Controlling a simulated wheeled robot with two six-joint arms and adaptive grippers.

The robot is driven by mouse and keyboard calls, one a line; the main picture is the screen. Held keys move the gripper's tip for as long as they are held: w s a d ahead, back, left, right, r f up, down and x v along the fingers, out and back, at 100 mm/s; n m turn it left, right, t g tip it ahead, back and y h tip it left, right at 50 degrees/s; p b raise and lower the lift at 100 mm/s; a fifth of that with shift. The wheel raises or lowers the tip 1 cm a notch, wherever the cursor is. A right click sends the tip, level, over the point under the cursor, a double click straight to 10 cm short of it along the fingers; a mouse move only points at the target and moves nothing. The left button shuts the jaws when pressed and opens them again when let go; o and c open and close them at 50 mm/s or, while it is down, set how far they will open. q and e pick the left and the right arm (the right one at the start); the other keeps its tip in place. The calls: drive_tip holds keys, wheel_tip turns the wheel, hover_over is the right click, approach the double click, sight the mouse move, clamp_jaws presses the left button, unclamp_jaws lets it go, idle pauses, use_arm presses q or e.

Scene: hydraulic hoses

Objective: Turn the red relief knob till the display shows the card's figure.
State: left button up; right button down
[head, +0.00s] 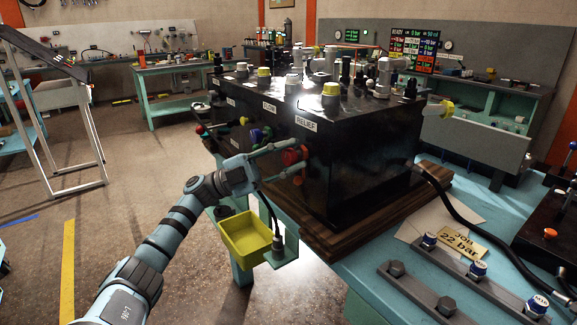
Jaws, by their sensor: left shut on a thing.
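The red relief knob (291,158) sits on the side of the black valve block (365,150), under a white RELIEF label (306,123). My left gripper (299,159) reaches in from the left and is shut on the red knob, with its fingers around it. The job card (462,243) lies at the right and reads "JOB 22 bar". A dark display board (413,48) with coloured lines stands behind the block; its top line seems to read "READY" and "0 bar", but the small text is hard to read. My right gripper is not in view.
A yellow bin (245,236) hangs below my left gripper at the bench side. A black hose (450,200) runs from the block to the right. Blue-capped fittings (478,268) sit on a rail at the front right. Open floor lies to the left.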

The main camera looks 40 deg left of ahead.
use_arm(q)
drive_tip(key=shift+m+g, duration=0.8)
drive_tip(key=shift+m, duration=0.1)
drive_tip(key=o, duration=1.2)
drive_tip(key=shift+s+a+f, duration=0.1)
drive_tip(key=v, duration=1.1)
drive_tip(key=shift+s+a, duration=0.2)
drive_tip(key=shift+a, duration=0.15)
